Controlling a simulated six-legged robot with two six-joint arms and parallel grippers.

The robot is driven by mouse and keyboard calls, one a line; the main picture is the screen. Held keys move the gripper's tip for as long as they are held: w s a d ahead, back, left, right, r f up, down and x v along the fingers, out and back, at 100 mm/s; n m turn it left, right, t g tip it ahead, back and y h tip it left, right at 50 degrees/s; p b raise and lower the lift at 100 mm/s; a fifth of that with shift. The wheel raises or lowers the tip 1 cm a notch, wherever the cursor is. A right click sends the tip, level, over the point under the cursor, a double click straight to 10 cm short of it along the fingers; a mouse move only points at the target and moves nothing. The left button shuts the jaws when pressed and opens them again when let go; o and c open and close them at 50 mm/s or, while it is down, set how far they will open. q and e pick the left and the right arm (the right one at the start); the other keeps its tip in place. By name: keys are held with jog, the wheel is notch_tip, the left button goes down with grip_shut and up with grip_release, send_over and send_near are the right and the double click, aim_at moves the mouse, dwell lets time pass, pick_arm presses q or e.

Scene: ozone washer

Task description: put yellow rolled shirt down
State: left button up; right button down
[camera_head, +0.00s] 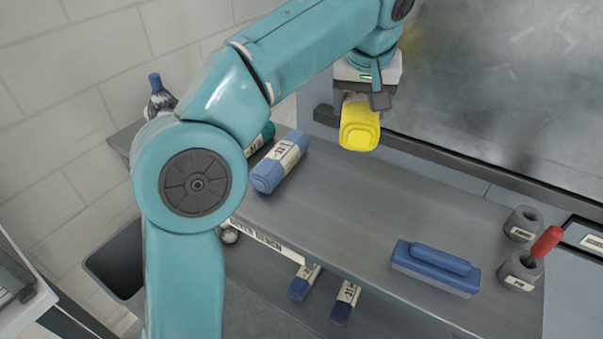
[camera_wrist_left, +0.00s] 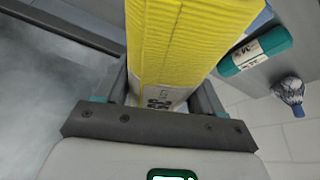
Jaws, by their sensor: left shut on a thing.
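The yellow rolled shirt (camera_head: 359,127) is held in my left gripper (camera_head: 366,98), above the far edge of the grey bench (camera_head: 350,205). In the left wrist view the yellow rolled shirt (camera_wrist_left: 185,45) sits between the fingers of my left gripper (camera_wrist_left: 160,95), with a printed label partly visible near the palm. The gripper is shut on it. The shirt appears apart from the bench top. My right gripper is in neither view.
A blue rolled item (camera_head: 279,165) and a green roll (camera_head: 262,138) lie at the bench's left end. A blue-topped block (camera_head: 435,268) and two grey cylinders (camera_head: 522,224) stand on the right. Two blue rolls (camera_head: 345,301) sit below. The middle bench top is clear.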

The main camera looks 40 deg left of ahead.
pick_arm(q)
jog(key=shift+f, duration=0.3)
jog(key=b, duration=0.6)
send_over(346, 192)
jog(key=s, duration=0.1)
jog(key=f, duration=1.4)
jog(key=shift+s+d+f, duration=0.15)
jog(key=shift+d+f, duration=0.05)
jog(key=shift+d, duration=0.2)
notch_tip(346, 192, down, 5)
jog(key=shift+b, duration=0.7)
jog(key=o, duration=1.2)
jog(key=shift+f, duration=0.1)
jog(key=shift+c, duration=0.2)
